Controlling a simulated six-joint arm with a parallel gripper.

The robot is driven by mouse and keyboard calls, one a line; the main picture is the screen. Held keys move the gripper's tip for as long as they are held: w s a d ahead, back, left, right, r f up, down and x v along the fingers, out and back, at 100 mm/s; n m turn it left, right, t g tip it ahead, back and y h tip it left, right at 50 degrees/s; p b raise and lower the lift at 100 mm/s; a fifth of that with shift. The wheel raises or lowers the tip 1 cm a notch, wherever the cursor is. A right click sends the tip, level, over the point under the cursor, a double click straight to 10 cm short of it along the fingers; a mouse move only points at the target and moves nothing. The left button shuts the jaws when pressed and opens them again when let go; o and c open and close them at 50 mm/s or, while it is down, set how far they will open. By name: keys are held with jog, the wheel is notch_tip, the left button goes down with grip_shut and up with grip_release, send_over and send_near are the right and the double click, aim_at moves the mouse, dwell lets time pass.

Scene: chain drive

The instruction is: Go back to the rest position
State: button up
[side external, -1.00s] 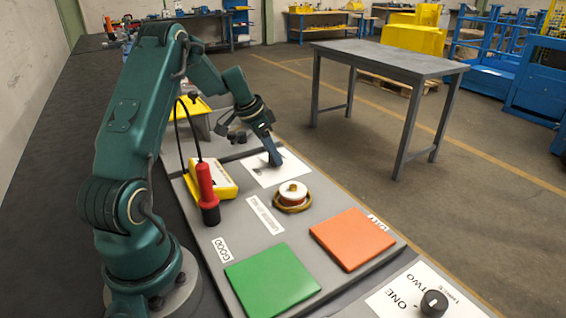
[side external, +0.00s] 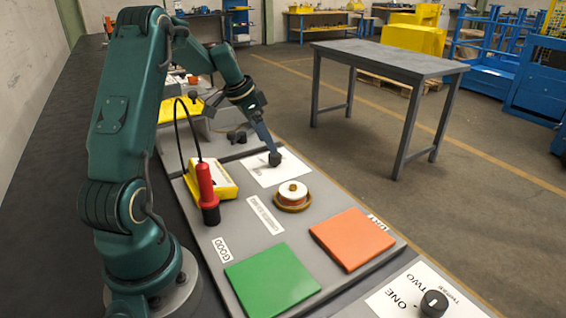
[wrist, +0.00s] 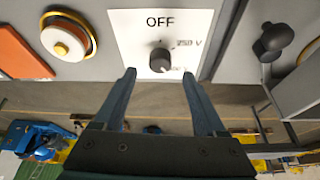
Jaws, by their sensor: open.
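My gripper (side external: 268,147) is over the white panel (side external: 289,171), its fingers pointing down. In the wrist view the two fingers (wrist: 160,80) are spread apart with nothing between them. A dark round knob (wrist: 160,60) sits on the white panel just beyond the fingertips, under the word OFF and beside a 250 V label. The knob also shows in the side view (side external: 275,159), right at the fingertips. I cannot tell whether the fingers clear it fully.
A yellow device (side external: 212,180) and a red-handled probe (side external: 206,188) are left of the panel. Black knobs (side external: 236,137) stand behind.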

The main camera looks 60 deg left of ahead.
jog(key=shift+d, duration=0.1)
jog(key=s+d+r+m+t, duration=0.1)
jog(key=d+r+m, duration=0.1)
jog(key=d+r, duration=0.55)
jog(key=s+d+r+m+t, duration=0.15)
jog(key=d+r, duration=0.35)
jog(key=d, duration=0.6)
jog(key=s+d+f+n, duration=0.2)
jog(key=s+d, duration=0.1)
jog(key=s, duration=0.4)
jog(key=s+d+f+n+g, duration=0.1)
jog(key=s+d+f+n, duration=0.1)
jog(key=s, duration=0.4)
jog(key=shift+s+d+f+n, duration=0.35)
jog(key=shift+d+f, duration=0.1)
jog(key=shift+d, duration=0.35)
